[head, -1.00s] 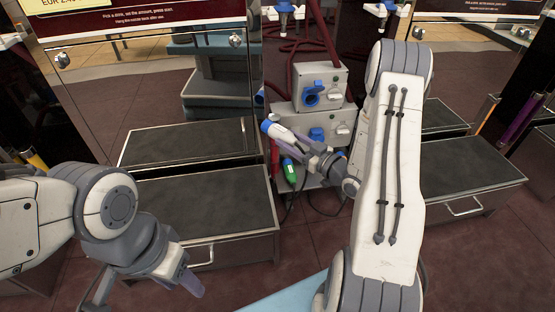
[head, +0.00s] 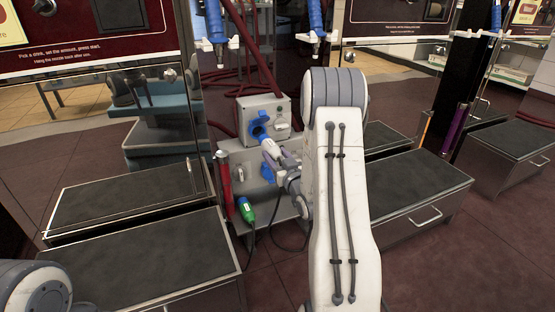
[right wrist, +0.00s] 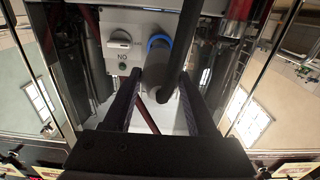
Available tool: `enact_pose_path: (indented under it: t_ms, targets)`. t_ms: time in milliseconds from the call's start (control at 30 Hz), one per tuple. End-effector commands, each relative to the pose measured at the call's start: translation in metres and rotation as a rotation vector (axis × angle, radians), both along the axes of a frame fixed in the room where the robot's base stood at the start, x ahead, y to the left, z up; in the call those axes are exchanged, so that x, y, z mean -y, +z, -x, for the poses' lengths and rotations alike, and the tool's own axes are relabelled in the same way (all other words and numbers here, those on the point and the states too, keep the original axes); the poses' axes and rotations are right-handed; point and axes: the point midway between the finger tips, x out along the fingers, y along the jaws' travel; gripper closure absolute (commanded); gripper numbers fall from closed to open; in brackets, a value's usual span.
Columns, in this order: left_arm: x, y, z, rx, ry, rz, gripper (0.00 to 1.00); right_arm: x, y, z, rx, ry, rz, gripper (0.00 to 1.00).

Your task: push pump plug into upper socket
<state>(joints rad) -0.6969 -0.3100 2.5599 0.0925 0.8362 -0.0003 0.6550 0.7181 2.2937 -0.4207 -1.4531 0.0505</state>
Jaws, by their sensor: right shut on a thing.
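The upper socket box (head: 262,108) is grey, with a blue socket (head: 259,125) under a raised blue lid. The pump plug (head: 270,148) is white, its front end at the mouth of that socket; I cannot tell how far in it sits. My right gripper (head: 284,165) is shut on the plug from the lower right. In the right wrist view the plug (right wrist: 158,78) lies between both dark fingers, with a blue ring (right wrist: 160,41) at its far end and a dark cable toward me. My left gripper is out of view.
A lower grey box (head: 243,167) with a blue socket is directly below. A green plug (head: 246,209) hangs at its left. A switch (right wrist: 121,41) sits beside the socket. Low dark-topped drawers (head: 150,255) flank the boxes, and blue nozzles (head: 215,22) hang above.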

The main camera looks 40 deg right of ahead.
Motion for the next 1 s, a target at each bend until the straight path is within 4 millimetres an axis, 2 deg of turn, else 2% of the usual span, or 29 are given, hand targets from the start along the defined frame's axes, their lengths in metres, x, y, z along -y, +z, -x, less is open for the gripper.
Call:
enact_pose_path:
  t_ms: [500,1000]
  targets:
    - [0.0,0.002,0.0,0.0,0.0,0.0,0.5,0.008,0.0,-0.038,0.002,0.002,0.001,1.0]
    - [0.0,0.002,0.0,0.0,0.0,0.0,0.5,0.011,0.0,-0.045,0.001,0.001,0.0,1.0]
